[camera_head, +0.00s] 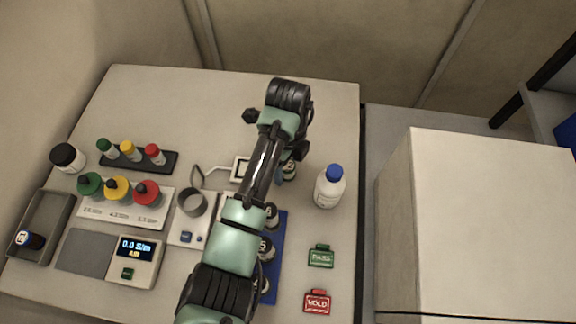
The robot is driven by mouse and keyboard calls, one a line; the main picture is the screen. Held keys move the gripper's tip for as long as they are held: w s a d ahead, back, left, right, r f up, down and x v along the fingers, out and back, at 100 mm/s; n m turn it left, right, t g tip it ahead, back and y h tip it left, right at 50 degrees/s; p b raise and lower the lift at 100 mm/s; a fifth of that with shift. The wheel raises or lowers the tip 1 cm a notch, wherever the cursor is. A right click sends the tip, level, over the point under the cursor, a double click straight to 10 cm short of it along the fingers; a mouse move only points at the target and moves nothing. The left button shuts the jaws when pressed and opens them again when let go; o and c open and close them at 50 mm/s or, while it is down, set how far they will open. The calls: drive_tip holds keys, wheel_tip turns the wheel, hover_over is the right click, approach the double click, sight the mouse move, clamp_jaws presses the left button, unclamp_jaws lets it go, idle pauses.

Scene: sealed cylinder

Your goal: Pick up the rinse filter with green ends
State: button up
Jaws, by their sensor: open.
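A small upright cylinder (289,172) with greenish colouring stands on the table just right of my forearm. It may be the rinse filter with green ends, but my arm hides part of it and I cannot make out both ends. My gripper (298,152) is a dark shape just above it in the picture, beyond the forearm. Its fingers are mostly hidden; it is open. I cannot tell whether it touches the cylinder.
A blue-capped white bottle (329,187) stands close to the right. A blue rack (278,230) with dark-topped vials lies partly under my arm. Green (321,256) and red (317,301) signs lie at front right. Capped bottles, a meter (135,258) and a grey tray (43,215) fill the left.

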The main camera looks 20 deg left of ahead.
drive_tip(key=shift+f, duration=0.15)
clamp_jaws()
idle(0.4)
